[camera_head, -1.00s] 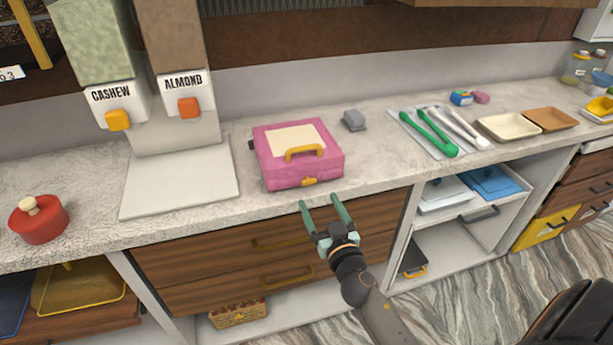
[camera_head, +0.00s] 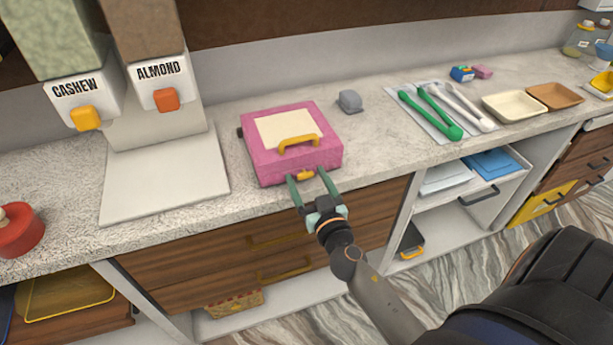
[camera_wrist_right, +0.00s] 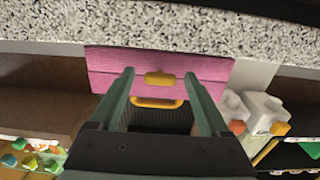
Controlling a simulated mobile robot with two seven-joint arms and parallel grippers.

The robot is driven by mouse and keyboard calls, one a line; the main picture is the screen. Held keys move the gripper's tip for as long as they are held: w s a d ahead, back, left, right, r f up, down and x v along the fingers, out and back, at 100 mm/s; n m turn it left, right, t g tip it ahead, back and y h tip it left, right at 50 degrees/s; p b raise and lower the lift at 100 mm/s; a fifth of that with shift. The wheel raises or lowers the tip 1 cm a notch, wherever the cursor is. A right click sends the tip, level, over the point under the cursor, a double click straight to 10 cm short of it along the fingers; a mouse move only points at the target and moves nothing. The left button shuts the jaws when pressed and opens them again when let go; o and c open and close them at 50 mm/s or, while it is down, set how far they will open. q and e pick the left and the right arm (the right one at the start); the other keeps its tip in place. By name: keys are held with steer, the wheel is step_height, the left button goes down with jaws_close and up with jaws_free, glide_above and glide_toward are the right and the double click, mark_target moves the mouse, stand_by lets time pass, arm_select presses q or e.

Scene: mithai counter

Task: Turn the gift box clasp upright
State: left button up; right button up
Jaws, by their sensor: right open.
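The pink gift box (camera_head: 262,164) sits shut near the counter's front edge, with a cream panel and a yellow handle (camera_head: 299,144) on its lid. Its yellow clasp (camera_head: 306,175) is on the front face. In the right wrist view the clasp (camera_wrist_right: 160,78) looks wider than tall, lying sideways. My right gripper (camera_head: 307,177) is open, its green fingers pointing at the box front with the clasp between their tips in the head view. In the wrist view the fingertips (camera_wrist_right: 158,74) flank the clasp with gaps on both sides. My left gripper is not in view.
A grey block (camera_head: 350,101) stands behind and right of the box. Green and white tongs (camera_head: 432,112) lie on a mat to the right. A white board (camera_head: 165,178) under the dispensers and a red pot (camera_head: 20,229) are to the left.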

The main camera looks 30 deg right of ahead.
jaws_close()
stand_by(0.6)
steer(key=shift+n, duration=0.4)
steer(key=n+b, duration=0.1)
steer(key=n, duration=0.2)
steer(key=shift+n, duration=0.4)
steer(key=n, duration=0.4)
steer(key=shift+n, duration=0.3)
steer(key=n, duration=0.4)
steer(key=shift+r+n, duration=0.1)
steer(key=shift+n, duration=2.3)
